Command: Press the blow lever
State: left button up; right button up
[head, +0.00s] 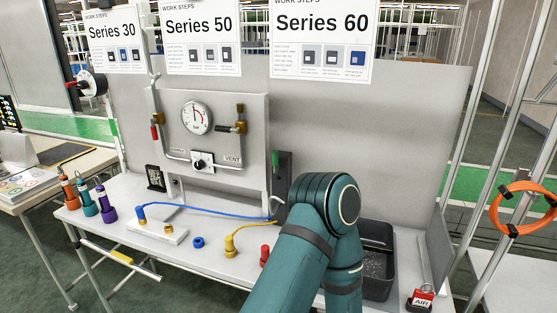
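I cannot tell for certain which part is the blow lever. A small green handle (275,158) stands upright at the right edge of the grey gauge panel (254,120), in front of a dark upright block (284,172). A red handle (154,132) is at the panel's left side. A black and white knob (203,161) sits between labels, the right one reading VENT. A red tag marked AIR (422,298) is at the bench's front right. One teal arm of mine reaches over the bench and hides part of it. Neither gripper shows.
On the bench (215,262) are a blue hose (205,211), a yellow fitting (230,245), a blue ring (198,242) and a red fitting (265,255). A dark bin (378,275) stands right of my arm. Three coloured tools (88,200) stand at the left edge.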

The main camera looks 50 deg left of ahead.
aim_at(274, 153)
jog(key=u, duration=1.65)
